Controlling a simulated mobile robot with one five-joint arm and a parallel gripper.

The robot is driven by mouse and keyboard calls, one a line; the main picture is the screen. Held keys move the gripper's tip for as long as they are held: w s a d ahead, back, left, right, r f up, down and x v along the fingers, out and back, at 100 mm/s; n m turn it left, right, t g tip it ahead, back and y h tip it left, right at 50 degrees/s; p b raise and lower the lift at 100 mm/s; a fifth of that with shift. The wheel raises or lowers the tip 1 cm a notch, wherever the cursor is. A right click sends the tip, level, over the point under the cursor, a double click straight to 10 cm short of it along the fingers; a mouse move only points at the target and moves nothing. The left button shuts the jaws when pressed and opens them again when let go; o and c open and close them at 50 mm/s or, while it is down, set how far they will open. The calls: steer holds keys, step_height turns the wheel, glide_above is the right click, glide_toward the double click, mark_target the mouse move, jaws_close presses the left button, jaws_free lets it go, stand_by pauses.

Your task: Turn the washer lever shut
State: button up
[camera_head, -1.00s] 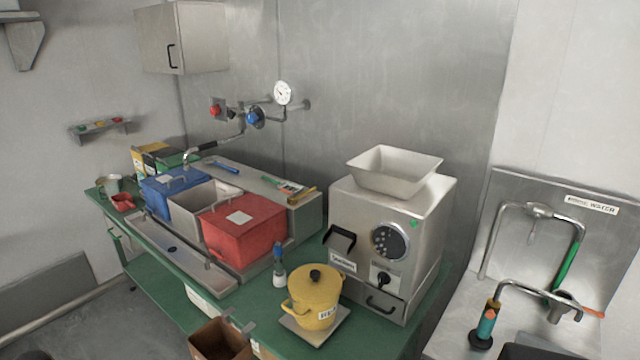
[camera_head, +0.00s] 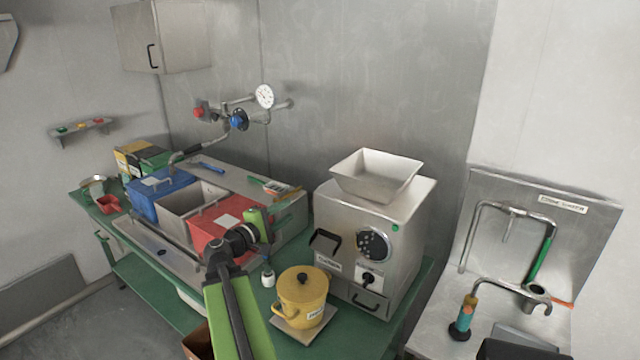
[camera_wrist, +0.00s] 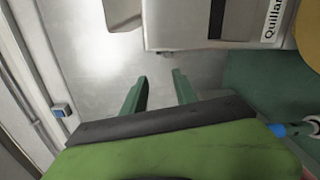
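A panel labelled as a washer (camera_head: 562,203) stands at the far right in the head view, with bent pipes and a green sleeve (camera_head: 541,258). A small orange-red lever (camera_head: 562,303) sticks out to the right beside a grey cup-shaped fitting (camera_head: 537,292); I take it for the washer lever, but its setting is too small to tell. My gripper (camera_wrist: 160,88) shows two dark green fingers held apart with nothing between them. In the head view my green arm reaches up over the red bin, well left of the washer. The lever is not in the wrist view.
A steel grinder (camera_head: 345,225) with a hopper and a yellow pot (camera_head: 301,299) stand on the green bench between my arm and the washer. Red (camera_head: 215,232) and blue (camera_head: 150,205) bins stand at the left.

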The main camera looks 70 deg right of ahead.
steer(key=x, duration=1.7)
steer(key=shift+s+d+r, duration=0.1)
steer(key=shift+s+d, duration=0.05)
steer(key=shift+d, duration=0.1)
jaws_close()
stand_by(0.6)
